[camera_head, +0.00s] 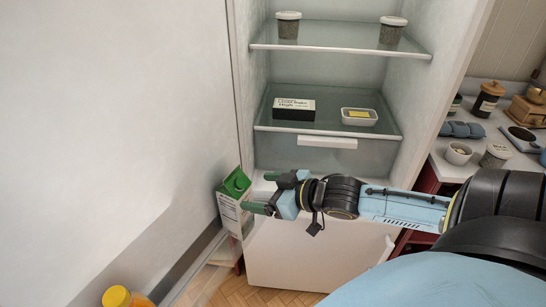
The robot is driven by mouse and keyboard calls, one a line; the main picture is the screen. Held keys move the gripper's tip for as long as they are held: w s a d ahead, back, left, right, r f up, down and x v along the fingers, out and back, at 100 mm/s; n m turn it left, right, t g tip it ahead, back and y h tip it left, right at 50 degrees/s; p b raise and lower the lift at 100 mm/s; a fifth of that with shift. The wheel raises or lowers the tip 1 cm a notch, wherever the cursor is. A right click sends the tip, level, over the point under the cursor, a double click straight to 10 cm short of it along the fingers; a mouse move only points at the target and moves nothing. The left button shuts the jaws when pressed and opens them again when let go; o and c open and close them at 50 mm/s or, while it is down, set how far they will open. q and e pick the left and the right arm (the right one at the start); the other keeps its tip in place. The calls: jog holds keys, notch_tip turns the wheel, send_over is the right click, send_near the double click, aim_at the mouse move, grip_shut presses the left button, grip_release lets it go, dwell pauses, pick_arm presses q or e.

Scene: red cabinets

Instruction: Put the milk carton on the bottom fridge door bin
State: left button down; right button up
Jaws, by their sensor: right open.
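The milk carton (229,213), white with a green top, stands slightly tilted at the inner end of the bottom door bin (207,272), close to the fridge's hinge side. Its base seems to be within the bin, but I cannot tell for sure what it rests on. My right gripper (258,192) comes in from the right, and its open fingers point left at the carton. The lower fingertip overlaps the carton's right edge in the picture; I cannot tell if they touch. My left gripper is out of view.
The open fridge door (110,120) fills the left side. A bottle with a yellow cap (118,297) is at the lower left. The fridge shelves hold two jars, a box (294,109) and a butter dish (359,117). A cluttered counter (455,165) is at the right.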

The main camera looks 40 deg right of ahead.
jog(key=shift+v, duration=1.4)
jog(key=s+d+f+m+g+h, duration=0.1)
jog(key=d+f+h, duration=0.1)
jog(key=d+f, duration=0.35)
jog(key=d+f+m+h, duration=0.1)
jog(key=d+f+h, duration=0.15)
jog(key=f, duration=0.55)
jog(key=s+d+f+m+g+h, duration=0.15)
jog(key=s+f, duration=0.25)
jog(key=f, duration=0.5)
jog(key=s+d+f+g, duration=0.1)
jog(key=s+f+g, duration=0.1)
jog(key=s+f, duration=0.45)
jog(key=s+a+f+n+g+y, duration=0.1)
jog(key=s+a+f+g, duration=0.6)
jog(key=s+a+f, duration=1.1)
jog(key=s+f+n, duration=0.1)
jog(key=s+f, duration=0.2)
jog(key=s, duration=0.1)
jog(key=shift+s+a+y, duration=0.2)
jog(key=shift+y, duration=0.1)
